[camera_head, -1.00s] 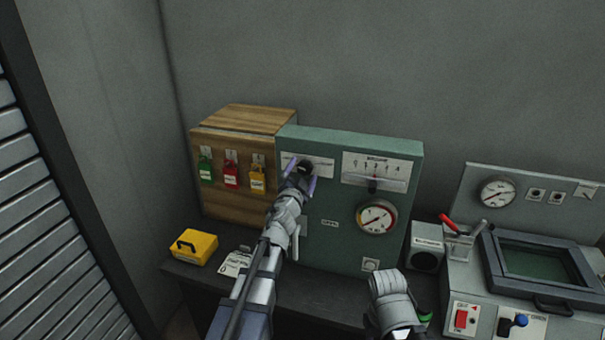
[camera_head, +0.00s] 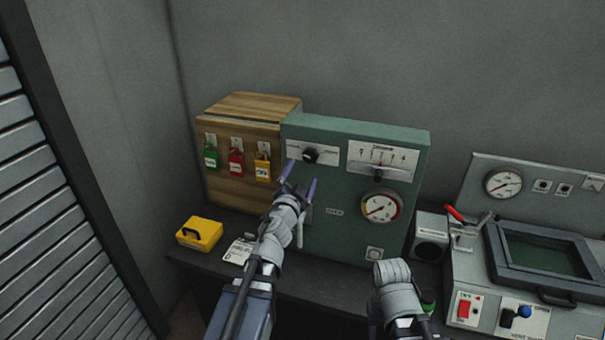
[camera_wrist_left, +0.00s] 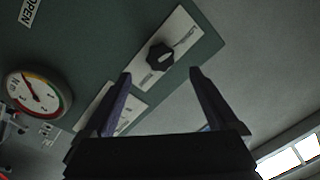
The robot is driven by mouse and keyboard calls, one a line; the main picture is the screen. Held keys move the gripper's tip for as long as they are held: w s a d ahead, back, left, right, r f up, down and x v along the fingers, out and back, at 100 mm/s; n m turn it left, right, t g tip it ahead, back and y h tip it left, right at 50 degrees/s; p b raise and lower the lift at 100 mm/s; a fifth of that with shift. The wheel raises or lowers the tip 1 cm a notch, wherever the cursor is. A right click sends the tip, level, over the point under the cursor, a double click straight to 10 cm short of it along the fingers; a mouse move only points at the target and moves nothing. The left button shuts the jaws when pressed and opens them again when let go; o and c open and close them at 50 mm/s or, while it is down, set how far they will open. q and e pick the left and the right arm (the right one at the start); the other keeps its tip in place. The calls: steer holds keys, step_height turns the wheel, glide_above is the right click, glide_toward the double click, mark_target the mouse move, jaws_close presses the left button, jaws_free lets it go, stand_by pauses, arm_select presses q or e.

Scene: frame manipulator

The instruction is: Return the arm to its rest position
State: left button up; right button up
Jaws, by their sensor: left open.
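My left gripper (camera_head: 298,179) is open and empty in front of the green panel (camera_head: 345,228) in the head view. Its two purple fingers stand apart, below and a little left of the black knob (camera_head: 311,155). In the left wrist view the fingers (camera_wrist_left: 160,85) show spread apart, with the black knob (camera_wrist_left: 161,57) beyond them and nothing between them. My right arm (camera_head: 392,290) shows at the bottom of the head view; its fingers are not clearly visible.
A wooden box (camera_head: 228,185) with green, red and yellow padlocks stands left of the panel. A yellow case (camera_head: 200,234) sits on the dark table. A round gauge (camera_head: 381,206) is on the panel. A grey console (camera_head: 470,275) with a screen stands at right.

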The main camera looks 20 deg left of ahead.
arm_select(q)
steer(key=s+d+f+n+g+y+b, duration=0.1)
steer(key=s+d+f+n+g+b, duration=0.15)
steer(key=f, duration=0.45)
steer(key=s+d+f+n+g+y+b, duration=0.15)
steer(key=s+f+g, duration=0.25)
steer(key=f, duration=0.4)
steer(key=s+d+f+n+g+y+b, duration=0.1)
steer(key=s+d+f+n+g+b, duration=0.2)
steer(key=f, duration=0.4)
steer(key=s+d+f+m+g+h+b, duration=0.1)
steer(key=s+d+f+g, duration=0.3)
steer(key=s, duration=0.4)
steer(key=s+d+f+m+g+h+b, duration=0.1)
steer(key=s+d+f+g+h, duration=0.1)
steer(key=s+d+f+g, duration=0.3)
steer(key=s, duration=0.4)
steer(key=shift+s+d+f+m, duration=0.25)
steer(key=shift+s+f+m, duration=0.05)
steer(key=shift+f+m, duration=0.1)
